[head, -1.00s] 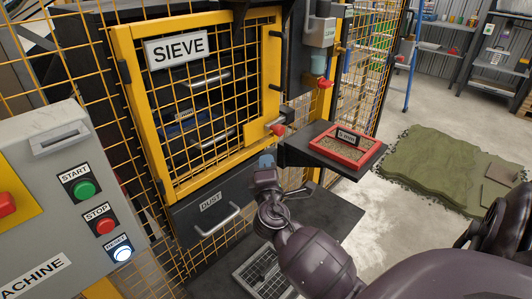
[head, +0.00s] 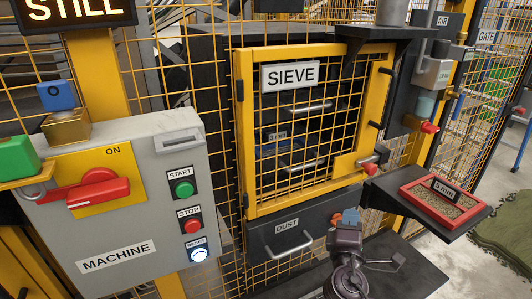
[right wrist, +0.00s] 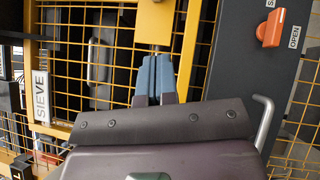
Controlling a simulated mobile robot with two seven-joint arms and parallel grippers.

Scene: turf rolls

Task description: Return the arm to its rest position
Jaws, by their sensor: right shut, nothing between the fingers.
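My right gripper (head: 345,217) is in front of the dust drawer (head: 270,244), by its right end, in the head view. Its blue-grey fingertips are together and empty. In the right wrist view the gripper (right wrist: 155,75) points toward the yellow door frame (right wrist: 155,22) of the sieve cabinet; I cannot tell the gap between them. My right arm comes up from the bottom of the head view. My left gripper is in neither view now.
The sieve door (head: 310,130) is shut. A grey machine box (head: 150,215) with start, stop and lit reset buttons stands at left. A red-rimmed tray (head: 463,221) on a black shelf is at right. An orange knob (right wrist: 270,28) shows in the wrist view.

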